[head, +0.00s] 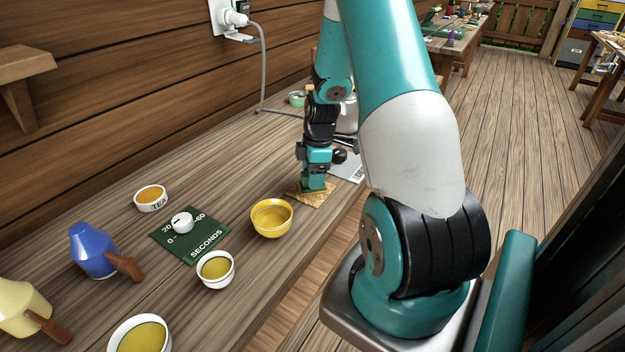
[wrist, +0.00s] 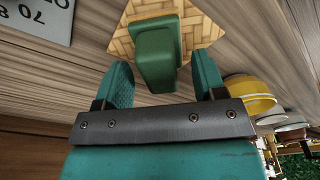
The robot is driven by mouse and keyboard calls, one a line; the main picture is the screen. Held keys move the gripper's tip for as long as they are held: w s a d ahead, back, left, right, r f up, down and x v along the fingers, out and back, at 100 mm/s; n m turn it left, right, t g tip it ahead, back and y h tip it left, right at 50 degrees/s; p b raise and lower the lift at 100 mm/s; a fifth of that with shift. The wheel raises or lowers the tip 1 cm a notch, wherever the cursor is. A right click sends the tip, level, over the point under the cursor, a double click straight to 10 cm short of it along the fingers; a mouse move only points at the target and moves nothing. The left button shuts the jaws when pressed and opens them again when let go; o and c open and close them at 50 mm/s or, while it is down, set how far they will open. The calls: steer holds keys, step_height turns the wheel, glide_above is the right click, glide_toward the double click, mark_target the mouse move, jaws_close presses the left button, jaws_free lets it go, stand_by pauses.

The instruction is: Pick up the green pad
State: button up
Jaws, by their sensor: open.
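The green pad (wrist: 155,58) is a small dark-green block with a thicker end, on a square woven mat (wrist: 122,43). In the wrist view my gripper (wrist: 163,68) is open, with one teal finger on each side of the pad's near end and gaps showing on both sides. In the head view my gripper (head: 316,176) points down over the woven mat (head: 320,199) at the table's right edge. The pad (head: 311,186) is mostly hidden there by the gripper.
A yellow bowl (head: 271,217) stands left of the mat. A white printed plate (head: 349,166) lies behind it. Further left are the green seconds dial board (head: 205,244), a tea bowl (head: 151,198), a white bowl (head: 215,270) and a blue jug (head: 92,251). A wooden wall bounds the table's left.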

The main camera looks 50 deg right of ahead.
steer(key=shift+f, duration=0.4)
steer(key=c, duration=1.1)
step_height(320, 180, up, 20)
steer(key=shift+r+b, duration=0.1)
steer(key=shift+b, duration=0.5)
steer(key=shift+o, duration=0.9)
